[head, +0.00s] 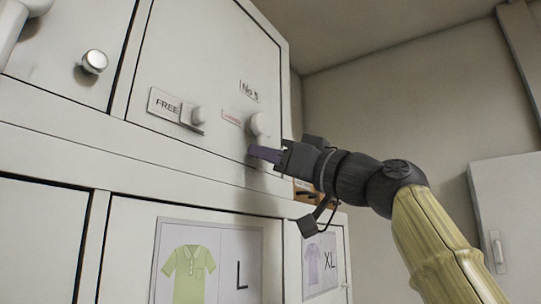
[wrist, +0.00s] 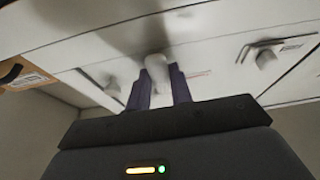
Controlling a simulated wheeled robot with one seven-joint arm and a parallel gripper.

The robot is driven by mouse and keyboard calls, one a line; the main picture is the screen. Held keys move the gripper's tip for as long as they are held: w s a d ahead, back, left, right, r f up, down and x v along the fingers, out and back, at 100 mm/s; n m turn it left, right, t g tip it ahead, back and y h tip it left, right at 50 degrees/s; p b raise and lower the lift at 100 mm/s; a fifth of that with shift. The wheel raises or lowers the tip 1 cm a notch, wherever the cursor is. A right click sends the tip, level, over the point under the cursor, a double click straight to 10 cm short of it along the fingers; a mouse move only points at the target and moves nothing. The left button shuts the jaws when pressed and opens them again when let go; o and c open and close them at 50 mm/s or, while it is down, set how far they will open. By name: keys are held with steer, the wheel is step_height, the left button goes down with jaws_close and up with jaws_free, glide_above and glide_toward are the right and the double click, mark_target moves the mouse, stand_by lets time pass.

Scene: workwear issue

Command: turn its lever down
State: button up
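The white lever (head: 258,124) sits on the upper locker door, below the "No 5" label. In the head view its rounded hub shows, with its lower part partly hidden by my gripper. My gripper (head: 262,153) reaches in from the right, its purple fingers at the lever's lower part. In the wrist view the lever (wrist: 157,74) stands between the two fingers of my gripper (wrist: 160,84) and fills the narrow gap between them. The fingers look shut on it, though the contact itself is hard to see. The door looks closed.
Another round knob (head: 95,61) is on the door further left. A pale cabinet (head: 508,215) stands right.

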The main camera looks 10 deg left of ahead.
steer(key=o, duration=0.3)
steer(key=b+v, duration=0.9)
steer(key=v, duration=0.8)
steer(key=shift+d, duration=0.25)
